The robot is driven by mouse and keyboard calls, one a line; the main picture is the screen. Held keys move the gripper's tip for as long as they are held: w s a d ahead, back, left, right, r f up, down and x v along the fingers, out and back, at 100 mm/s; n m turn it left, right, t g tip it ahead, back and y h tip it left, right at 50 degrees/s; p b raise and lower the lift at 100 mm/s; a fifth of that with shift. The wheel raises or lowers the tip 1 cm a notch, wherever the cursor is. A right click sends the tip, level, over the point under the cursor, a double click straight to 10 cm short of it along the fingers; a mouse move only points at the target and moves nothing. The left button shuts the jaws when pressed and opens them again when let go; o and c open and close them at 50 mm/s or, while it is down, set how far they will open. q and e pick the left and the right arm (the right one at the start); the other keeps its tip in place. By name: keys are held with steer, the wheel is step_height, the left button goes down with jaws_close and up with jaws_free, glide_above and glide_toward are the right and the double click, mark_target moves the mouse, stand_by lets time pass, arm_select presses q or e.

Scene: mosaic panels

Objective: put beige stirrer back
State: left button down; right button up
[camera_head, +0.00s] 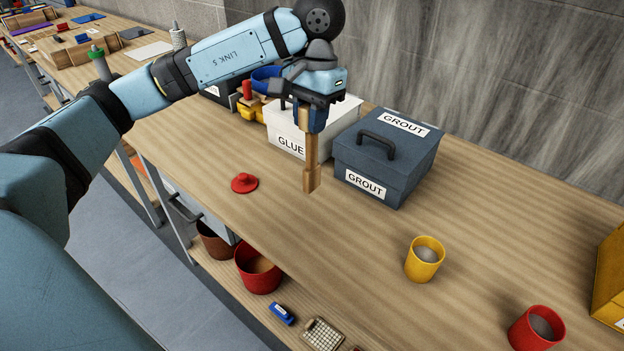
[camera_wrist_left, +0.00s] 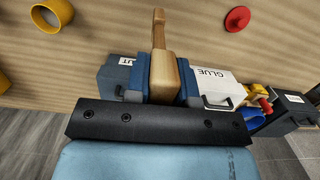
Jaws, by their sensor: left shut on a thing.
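In the left wrist view the stirrer (camera_wrist_left: 160,65) is between the fingers of my left gripper (camera_wrist_left: 162,88). A white box labelled GLUE (camera_head: 288,146) stands behind it. A dark blue box labelled GROUT (camera_head: 400,165) stands to its right, lid shut. A yellow cup (camera_head: 423,263) and a red cup (camera_head: 533,333), each with grey contents, stand further right. My right gripper is not in view.
A red lid (camera_head: 244,183) lies left on the worktop (camera_head: 360,240). A yellow box (camera_head: 610,285) stands at the right edge. A red bucket (camera_head: 255,275) and a brown pot (camera_head: 213,245) are on the lower shelf. The worktop's middle is clear.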

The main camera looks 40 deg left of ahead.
mark_target(312, 167)
arm_select(q)
step_height(312, 167, down, 8)
steer(key=shift+f, duration=0.15)
step_height(312, 167, down, 4)
steer(key=shift+f+p, duration=0.25)
steer(key=shift+p, duration=0.1)
steer(key=shift+w, duration=0.1)
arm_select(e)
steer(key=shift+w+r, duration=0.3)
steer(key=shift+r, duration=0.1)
arm_select(q)
steer(key=shift+f, duration=0.1)
steer(key=shift+f+b, duration=0.15)
steer(key=shift+b, duration=0.15)
steer(key=c, duration=1)
jaws_free()
